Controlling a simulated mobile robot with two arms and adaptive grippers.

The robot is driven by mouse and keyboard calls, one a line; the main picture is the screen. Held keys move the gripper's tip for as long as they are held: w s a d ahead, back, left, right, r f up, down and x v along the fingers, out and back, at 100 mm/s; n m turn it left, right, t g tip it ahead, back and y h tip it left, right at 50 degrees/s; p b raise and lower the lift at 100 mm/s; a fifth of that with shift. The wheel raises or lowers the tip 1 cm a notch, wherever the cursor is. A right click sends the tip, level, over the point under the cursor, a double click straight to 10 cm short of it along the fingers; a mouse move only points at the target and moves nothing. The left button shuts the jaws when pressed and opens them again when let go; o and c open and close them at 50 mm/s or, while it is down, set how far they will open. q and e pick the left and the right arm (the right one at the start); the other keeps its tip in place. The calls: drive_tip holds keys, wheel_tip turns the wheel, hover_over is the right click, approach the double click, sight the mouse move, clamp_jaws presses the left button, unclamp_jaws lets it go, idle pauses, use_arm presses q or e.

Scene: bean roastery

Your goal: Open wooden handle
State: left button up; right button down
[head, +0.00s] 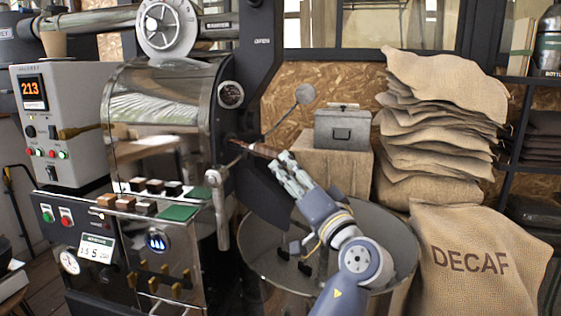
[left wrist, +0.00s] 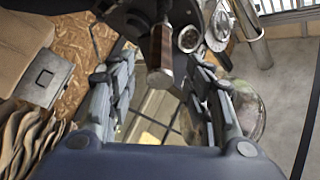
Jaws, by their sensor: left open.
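The wooden handle (head: 257,149) is a short reddish-brown grip that sticks out from the dark front of the roaster (head: 160,105). In the left wrist view the wooden handle (left wrist: 160,50) points toward me between the two fingers. My left gripper (head: 279,163) is open, with its fingertips close to the handle's free end. The fingers stand to either side of the handle, with gaps visible in the left wrist view. I cannot tell how far the fingertips overlap it in depth. My right gripper is not in view.
A round metal cooling bin (head: 398,231) lies below my left arm. A grey metal box (head: 342,129) sits on a wooden crate (head: 332,166) behind. Stacked burlap sacks (head: 440,120) and a DECAF sack (head: 478,265) fill the right. A steel lever (head: 219,205) hangs left of the gripper.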

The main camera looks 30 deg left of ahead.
use_arm(q)
drive_tip(key=v, duration=0.3)
drive_tip(key=shift+s+d+f, duration=0.1)
drive_tip(key=shift+s+d, duration=0.1)
drive_tip(key=shift+d, duration=0.05)
